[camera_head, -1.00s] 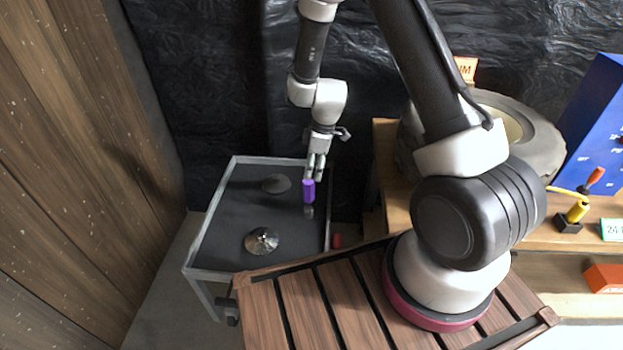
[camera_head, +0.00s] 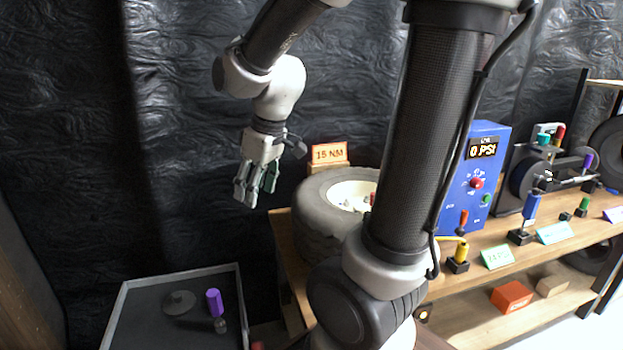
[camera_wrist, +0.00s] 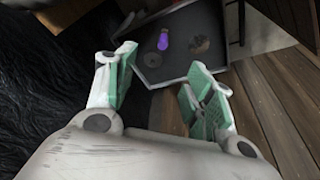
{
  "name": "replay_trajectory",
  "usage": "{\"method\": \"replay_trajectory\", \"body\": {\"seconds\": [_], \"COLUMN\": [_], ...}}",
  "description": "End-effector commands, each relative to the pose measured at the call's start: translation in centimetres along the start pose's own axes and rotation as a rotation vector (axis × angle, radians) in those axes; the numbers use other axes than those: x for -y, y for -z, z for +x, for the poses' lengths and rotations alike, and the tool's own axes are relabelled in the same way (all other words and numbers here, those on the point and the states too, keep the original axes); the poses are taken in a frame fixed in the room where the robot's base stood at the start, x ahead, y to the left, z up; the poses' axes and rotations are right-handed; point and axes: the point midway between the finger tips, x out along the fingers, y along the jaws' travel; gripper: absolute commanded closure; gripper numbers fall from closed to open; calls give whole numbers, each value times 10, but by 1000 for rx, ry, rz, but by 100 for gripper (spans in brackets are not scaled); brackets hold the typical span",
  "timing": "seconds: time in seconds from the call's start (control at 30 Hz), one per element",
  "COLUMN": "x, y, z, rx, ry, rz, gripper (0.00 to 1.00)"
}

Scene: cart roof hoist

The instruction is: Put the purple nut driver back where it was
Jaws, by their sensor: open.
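The purple nut driver (camera_head: 215,303) stands in the grey tray (camera_head: 127,287) at the lower left of the head view, close to the tray's right wall. It also shows in the wrist view (camera_wrist: 163,41), below and beyond my fingers. My gripper (camera_head: 253,190) is raised above the tray, open and empty, well apart from the nut driver. In the wrist view its green-padded fingers (camera_wrist: 160,92) are spread with nothing between them.
A dark disc (camera_head: 179,302) lies in the tray beside the nut driver. On the bench to the right stand a tire (camera_head: 312,222), a "15 NM" sign (camera_head: 329,153), a blue gauge box (camera_head: 474,180) and a yellow-handled tool (camera_head: 461,252). A red box (camera_head: 512,296) sits on the lower shelf.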

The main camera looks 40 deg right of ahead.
Motion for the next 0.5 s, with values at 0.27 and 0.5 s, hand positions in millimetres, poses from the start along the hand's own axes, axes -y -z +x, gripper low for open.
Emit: {"method": "replay_trajectory", "body": {"seconds": [0.27,0.5], "x": [11,16], "y": [-88,-120], "z": [-75,-90], "rx": [-64,-85], "ry": [-104,-142], "rz": [313,433], "gripper": [47,47]}}
